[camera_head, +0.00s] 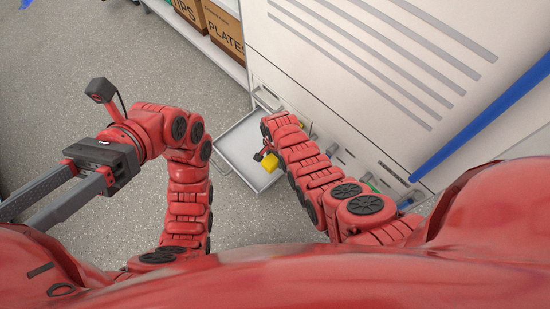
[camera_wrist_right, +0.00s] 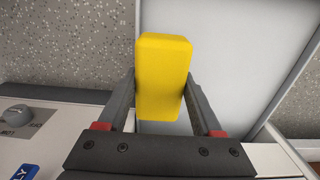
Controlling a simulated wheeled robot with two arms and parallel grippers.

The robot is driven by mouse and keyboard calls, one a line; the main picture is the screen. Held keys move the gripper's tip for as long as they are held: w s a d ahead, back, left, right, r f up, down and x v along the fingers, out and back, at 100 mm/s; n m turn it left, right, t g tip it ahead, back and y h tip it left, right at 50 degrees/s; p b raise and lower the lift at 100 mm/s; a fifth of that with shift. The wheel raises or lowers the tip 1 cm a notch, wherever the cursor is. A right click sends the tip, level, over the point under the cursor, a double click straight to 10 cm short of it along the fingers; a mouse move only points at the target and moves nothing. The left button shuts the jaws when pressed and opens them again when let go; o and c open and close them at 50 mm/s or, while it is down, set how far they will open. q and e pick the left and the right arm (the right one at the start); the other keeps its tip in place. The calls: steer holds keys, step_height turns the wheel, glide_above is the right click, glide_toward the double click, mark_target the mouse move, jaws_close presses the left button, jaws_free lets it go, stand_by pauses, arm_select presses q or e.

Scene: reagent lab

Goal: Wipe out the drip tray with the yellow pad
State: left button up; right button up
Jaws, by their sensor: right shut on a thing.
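The yellow pad (camera_head: 264,174) is a small block, seen over the near right part of the tray in the head view. My right gripper (camera_wrist_right: 162,78) is shut on the pad (camera_wrist_right: 163,60), with a finger on each side of it. In the head view my right arm hides most of that gripper. The drip tray (camera_head: 240,142) is a shallow light-grey tray out from the front of the white machine. Its pale floor (camera_wrist_right: 240,45) lies behind the pad in the wrist view. I cannot tell whether pad and tray touch. My left gripper (camera_head: 16,213) is open and empty, far left of the tray.
The white machine (camera_head: 345,60) with grey slots stands right of the tray. Its front has a knob (camera_wrist_right: 18,115) in the wrist view. A shelf with cardboard boxes (camera_head: 222,28) stands behind. A blue bar (camera_head: 480,120) is at the right.

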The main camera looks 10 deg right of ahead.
step_height(320, 180, up, 3)
steer(key=p, duration=0.3)
steer(key=shift+w+r, duration=0.1)
